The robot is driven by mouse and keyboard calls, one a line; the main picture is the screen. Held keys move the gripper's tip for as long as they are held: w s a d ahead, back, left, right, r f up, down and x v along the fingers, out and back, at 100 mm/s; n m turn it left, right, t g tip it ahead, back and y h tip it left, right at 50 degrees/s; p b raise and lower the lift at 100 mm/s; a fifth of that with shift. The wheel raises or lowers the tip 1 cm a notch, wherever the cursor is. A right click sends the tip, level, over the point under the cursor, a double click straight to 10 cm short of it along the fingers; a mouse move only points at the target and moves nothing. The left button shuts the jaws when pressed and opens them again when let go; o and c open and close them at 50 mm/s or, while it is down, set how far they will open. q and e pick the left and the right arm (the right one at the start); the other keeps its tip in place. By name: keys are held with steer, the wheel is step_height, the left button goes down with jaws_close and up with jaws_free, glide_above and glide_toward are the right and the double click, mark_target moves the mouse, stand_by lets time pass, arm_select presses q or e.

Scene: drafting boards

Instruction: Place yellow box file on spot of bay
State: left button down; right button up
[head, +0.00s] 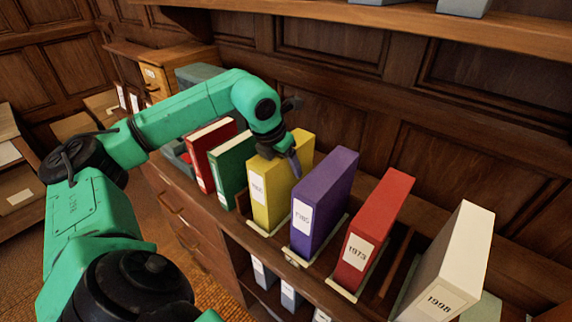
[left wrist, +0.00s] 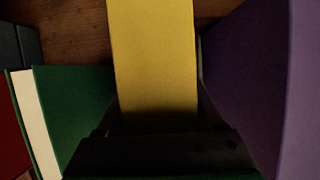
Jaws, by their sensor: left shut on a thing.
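The yellow box file (head: 267,198) stands upright on the shelf in the head view, between a green file and a purple file. My left gripper (head: 281,158) is at its top and shut on it. In the left wrist view the yellow box file (left wrist: 155,60) fills the middle, with the dark gripper body (left wrist: 155,150) below it. The gripper hides part of the file's top. A pale base strip shows at the file's foot, but I cannot tell whether the file touches it. My right gripper is not in view.
Close on either side stand the green file (head: 232,165) and the purple file (head: 322,200). A dark red file (head: 207,150), a red file (head: 372,230) and a white file (head: 450,260) stand along the same row. The wooden wall is close behind.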

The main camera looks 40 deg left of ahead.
arm_select(q)
jaws_free()
steer(key=shift+s+d, duration=0.1)
steer(key=shift+r, duration=0.1)
steer(key=v, duration=1.2)
